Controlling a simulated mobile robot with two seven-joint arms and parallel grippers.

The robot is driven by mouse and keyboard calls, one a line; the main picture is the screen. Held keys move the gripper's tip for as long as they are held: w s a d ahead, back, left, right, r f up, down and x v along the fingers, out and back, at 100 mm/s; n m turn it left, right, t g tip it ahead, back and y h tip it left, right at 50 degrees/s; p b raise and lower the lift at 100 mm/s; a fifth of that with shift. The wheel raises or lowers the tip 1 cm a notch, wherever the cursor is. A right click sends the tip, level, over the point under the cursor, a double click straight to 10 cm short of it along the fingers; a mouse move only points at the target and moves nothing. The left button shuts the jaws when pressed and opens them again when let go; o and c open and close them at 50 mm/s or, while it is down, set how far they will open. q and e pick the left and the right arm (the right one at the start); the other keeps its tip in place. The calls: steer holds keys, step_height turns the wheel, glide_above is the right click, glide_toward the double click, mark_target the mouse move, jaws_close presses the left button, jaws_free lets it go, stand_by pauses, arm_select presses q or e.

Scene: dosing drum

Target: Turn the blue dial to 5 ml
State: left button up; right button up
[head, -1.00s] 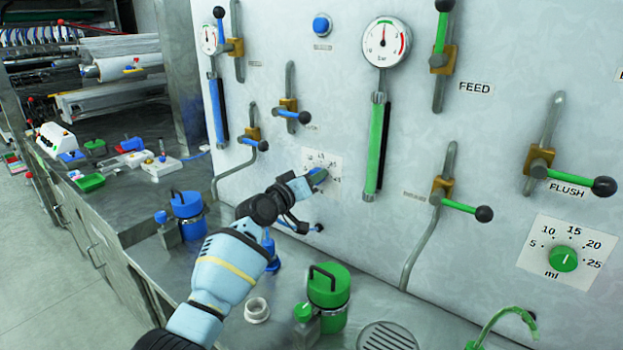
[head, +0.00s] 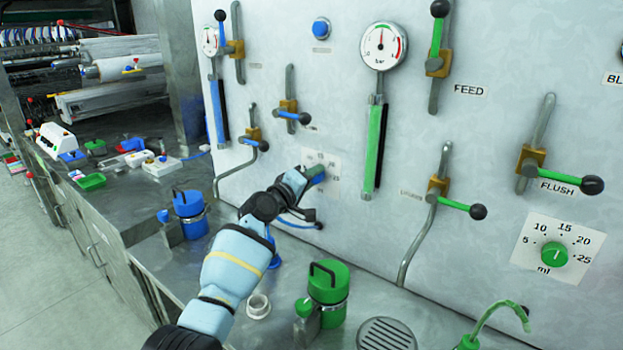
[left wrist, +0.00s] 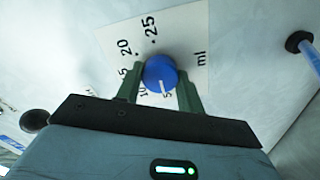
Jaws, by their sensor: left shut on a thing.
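The blue dial (left wrist: 160,71) sits on a white scale plate (left wrist: 190,38) marked up to 25 ml, seen close in the left wrist view. Its white pointer line points down in that view, toward the 5 mark. My left gripper (left wrist: 159,84) is shut on the dial, one dark green finger on each side. In the head view, my left gripper (head: 305,179) reaches the scale plate (head: 332,164) on the wall panel and hides most of the dial. My right gripper is not in view.
A green dial (head: 554,255) with its own ml scale is at the panel's right. Levers with black knobs stick out around it, including FLUSH (head: 592,185). Below, a blue canister (head: 189,214) and a green canister (head: 328,290) stand on the metal counter.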

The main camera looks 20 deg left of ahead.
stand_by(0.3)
arm_select(q)
steer(key=o, duration=1)
steer(key=shift+s, duration=0.1)
steer(key=v, duration=0.7)
steer(key=shift+s+a, duration=0.15)
steer(key=shift+s, duration=0.1)
